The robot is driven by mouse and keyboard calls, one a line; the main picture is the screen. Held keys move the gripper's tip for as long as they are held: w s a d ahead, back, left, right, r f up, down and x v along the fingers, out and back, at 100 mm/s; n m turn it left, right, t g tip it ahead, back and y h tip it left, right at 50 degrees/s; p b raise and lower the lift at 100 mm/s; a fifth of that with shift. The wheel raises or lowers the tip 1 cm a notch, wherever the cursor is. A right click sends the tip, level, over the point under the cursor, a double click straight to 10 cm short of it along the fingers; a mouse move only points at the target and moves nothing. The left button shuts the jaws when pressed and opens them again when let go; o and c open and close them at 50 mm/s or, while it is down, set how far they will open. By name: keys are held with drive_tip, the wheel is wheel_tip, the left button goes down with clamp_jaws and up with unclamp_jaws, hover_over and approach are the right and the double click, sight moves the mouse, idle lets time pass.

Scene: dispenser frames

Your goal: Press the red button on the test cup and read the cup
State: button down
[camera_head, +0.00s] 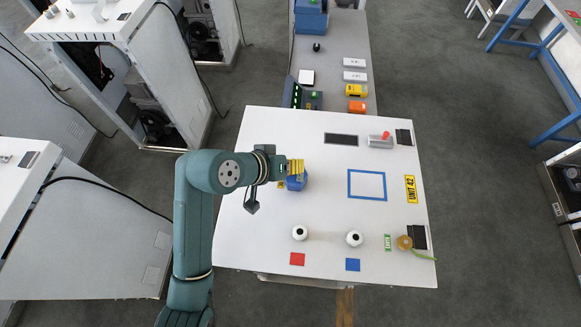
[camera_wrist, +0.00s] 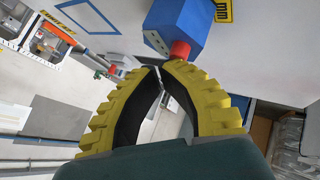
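The test cup appears to be a blue faceted body (camera_wrist: 178,22) with a red button (camera_wrist: 180,50) on its end, at the top of the wrist view. In the head view, the blue body (camera_head: 297,183) is on the left part of the white table, partly hidden by my gripper (camera_head: 297,166). In the wrist view, my gripper's (camera_wrist: 158,68) yellow ribbed fingers curve together, their tips meeting or nearly so, with nothing seen between them. The tips appear close to the red button; I cannot tell whether they touch it. No reading on the cup is visible.
A grey bench (camera_head: 345,40) adjoins behind.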

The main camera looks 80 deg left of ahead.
drive_tip(key=shift+f, duration=0.25)
drive_tip(key=shift+r, duration=0.1)
idle(0.3)
drive_tip(key=shift+r+p, duration=1)
drive_tip(key=shift+p, duration=0.05)
wheel_tip(320, 180, up, 5)
drive_tip(key=p, duration=0.5)
idle(0.4)
